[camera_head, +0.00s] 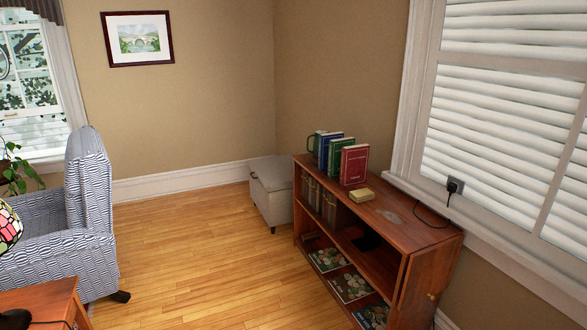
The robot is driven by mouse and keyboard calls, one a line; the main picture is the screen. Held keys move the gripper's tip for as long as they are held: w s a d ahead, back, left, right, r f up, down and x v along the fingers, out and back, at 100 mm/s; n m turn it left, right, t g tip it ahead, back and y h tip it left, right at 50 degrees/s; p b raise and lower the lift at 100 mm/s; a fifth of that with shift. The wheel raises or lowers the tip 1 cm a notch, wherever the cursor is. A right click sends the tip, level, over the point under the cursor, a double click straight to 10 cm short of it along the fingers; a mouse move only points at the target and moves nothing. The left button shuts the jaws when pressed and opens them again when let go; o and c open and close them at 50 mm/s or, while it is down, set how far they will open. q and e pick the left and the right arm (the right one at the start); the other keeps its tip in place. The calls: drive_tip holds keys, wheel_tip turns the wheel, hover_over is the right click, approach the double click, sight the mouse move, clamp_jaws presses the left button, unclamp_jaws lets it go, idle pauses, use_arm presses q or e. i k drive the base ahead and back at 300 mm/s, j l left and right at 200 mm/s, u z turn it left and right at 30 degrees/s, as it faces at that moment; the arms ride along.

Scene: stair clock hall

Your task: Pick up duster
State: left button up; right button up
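A small flat yellow item (361,195) lies on top of the wooden bookcase (425,230), in front of the upright books. It looks like a folded cloth and is the only thing in view that resembles a duster, but it is too small to be certain. Its top and near side are uncovered. Neither of my grippers is in view.
Several upright books (354,166) stand behind the yellow item. A black cable (430,221) runs from a wall plug onto the bookcase top. A grey storage ottoman (271,187) stands behind the bookcase. A patterned armchair (85,225) is at left; wooden floor (195,250) between is clear.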

sight(360, 196)
drive_tip(key=i+j+z, duration=0.2)
drive_tip(key=i, duration=0.25)
drive_tip(key=i+j+z, duration=0.2)
drive_tip(key=i, duration=0.25)
drive_tip(key=i+j+z, duration=0.2)
drive_tip(key=i, duration=0.2)
